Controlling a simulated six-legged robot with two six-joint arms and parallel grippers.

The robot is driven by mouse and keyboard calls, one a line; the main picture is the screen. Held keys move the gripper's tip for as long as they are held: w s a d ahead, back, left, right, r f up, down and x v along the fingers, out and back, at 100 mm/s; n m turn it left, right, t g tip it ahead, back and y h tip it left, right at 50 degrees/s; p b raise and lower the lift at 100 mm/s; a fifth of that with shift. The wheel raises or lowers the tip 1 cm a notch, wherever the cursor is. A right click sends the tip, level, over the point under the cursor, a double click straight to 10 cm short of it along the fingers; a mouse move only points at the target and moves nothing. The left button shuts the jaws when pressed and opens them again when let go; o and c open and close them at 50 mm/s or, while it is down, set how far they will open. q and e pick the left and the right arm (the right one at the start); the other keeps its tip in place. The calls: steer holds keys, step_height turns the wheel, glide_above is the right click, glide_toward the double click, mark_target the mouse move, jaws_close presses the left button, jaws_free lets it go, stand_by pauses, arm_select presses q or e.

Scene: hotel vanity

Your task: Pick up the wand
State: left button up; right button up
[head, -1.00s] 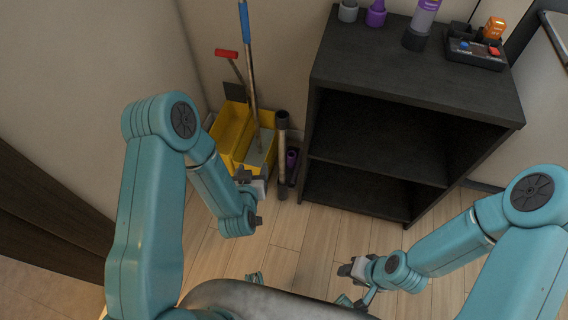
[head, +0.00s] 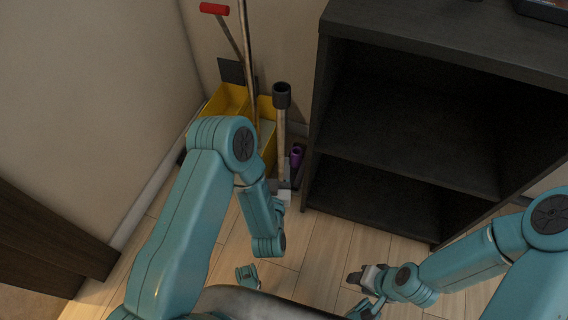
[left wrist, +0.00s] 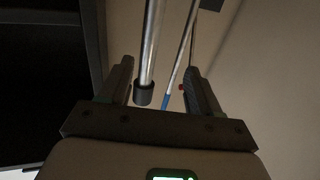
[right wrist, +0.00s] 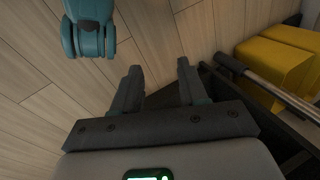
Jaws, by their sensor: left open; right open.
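The wand (head: 282,125) is a metal tube with a black collar at its top, standing upright left of the dark shelf unit. My left gripper (head: 285,188) is open and low in front of the wand, overlapping its lower part in the head view. In the left wrist view, the wand (left wrist: 151,45) with its black end shows between the open fingers (left wrist: 160,75); I cannot tell whether it touches them. My right gripper (head: 360,278) is open and empty above the floor. The wand also shows in the right wrist view (right wrist: 270,85), beyond the right finger.
A yellow mop bucket (head: 228,103) stands behind the wand, with a pole (head: 246,60) and a red-handled tool (head: 214,9) in it. A purple item (head: 296,157) stands right of the wand. The dark shelf unit (head: 425,35) borders the right side. The wooden floor (head: 325,240) in front is clear.

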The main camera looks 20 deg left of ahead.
arm_select(q)
step_height(320, 180, down, 5)
steer(key=d+b, duration=0.2)
steer(key=b, duration=0.1)
glide_toward(282, 145)
steer(key=w, duration=0.2)
steer(key=shift+h, duration=0.4)
steer(key=x, duration=0.4)
steer(key=b+x, duration=0.1)
steer(key=x, duration=0.1)
steer(key=shift+s+a+r, duration=0.15)
steer(key=shift+a+r, duration=0.05)
steer(key=shift+a, duration=0.15)
steer(key=b+x, duration=0.2)
steer(key=x, duration=0.3)
steer(key=shift+a+b, duration=0.15)
steer(key=shift+b, duration=0.2)
steer(key=shift+w+r, duration=0.1)
steer(key=shift+w, duration=0.2)
jaws_close()
arm_select(e)
step_height(282, 145, down, 8)
steer(key=w+t, duration=0.1)
steer(key=w, duration=0.1)
steer(key=shift+w+d, duration=0.2)
steer(key=shift+d, duration=0.05)
